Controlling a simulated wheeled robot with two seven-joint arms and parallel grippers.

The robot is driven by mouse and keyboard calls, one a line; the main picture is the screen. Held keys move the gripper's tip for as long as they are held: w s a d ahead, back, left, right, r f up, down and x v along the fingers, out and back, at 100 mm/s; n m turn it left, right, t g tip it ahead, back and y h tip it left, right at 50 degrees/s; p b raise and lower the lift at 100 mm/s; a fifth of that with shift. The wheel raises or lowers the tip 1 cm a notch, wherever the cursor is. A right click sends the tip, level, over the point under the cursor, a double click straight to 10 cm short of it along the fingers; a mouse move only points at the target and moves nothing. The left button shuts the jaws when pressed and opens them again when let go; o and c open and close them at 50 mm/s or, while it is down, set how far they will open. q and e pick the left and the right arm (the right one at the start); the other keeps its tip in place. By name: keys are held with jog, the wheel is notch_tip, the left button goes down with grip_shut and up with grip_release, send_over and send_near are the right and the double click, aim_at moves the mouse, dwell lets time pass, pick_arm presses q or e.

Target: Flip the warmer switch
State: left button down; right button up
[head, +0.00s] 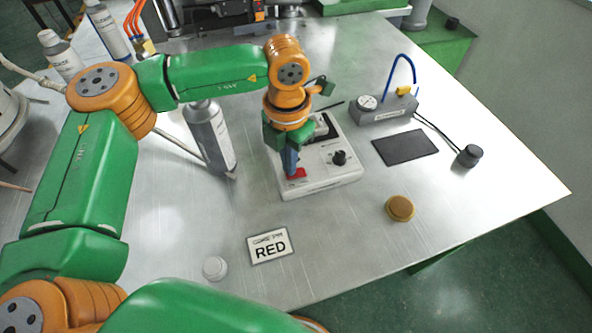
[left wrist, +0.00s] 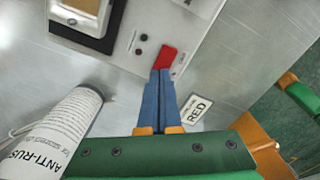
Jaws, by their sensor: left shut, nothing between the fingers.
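The warmer is a white box (head: 322,184) on the metal table, with a black knob (head: 339,158) and a red switch (head: 296,174) on its top panel. The switch also shows in the left wrist view (left wrist: 166,56). My left gripper (head: 291,170) points down over the panel, its blue fingers together and empty. In the left wrist view its fingertips (left wrist: 161,72) are right at the near edge of the red switch. I cannot tell whether they touch it. My arm hides part of the warmer. My right gripper is not in view.
A RED sign (head: 270,246), a white cap (head: 215,267) and a brass disc (head: 400,208) lie in front. A gauge box (head: 385,108) and a dark pad (head: 405,147) are at the right.

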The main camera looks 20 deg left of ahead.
pick_arm(q)
jog(key=shift+s+f+b, duration=0.1)
jog(key=shift+f+b, duration=0.4)
jog(key=shift+f, duration=0.05)
jog(key=shift+r, duration=0.1)
notch_tip(320, 180, up, 7)
jog(key=p, duration=0.5)
dwell(0.4)
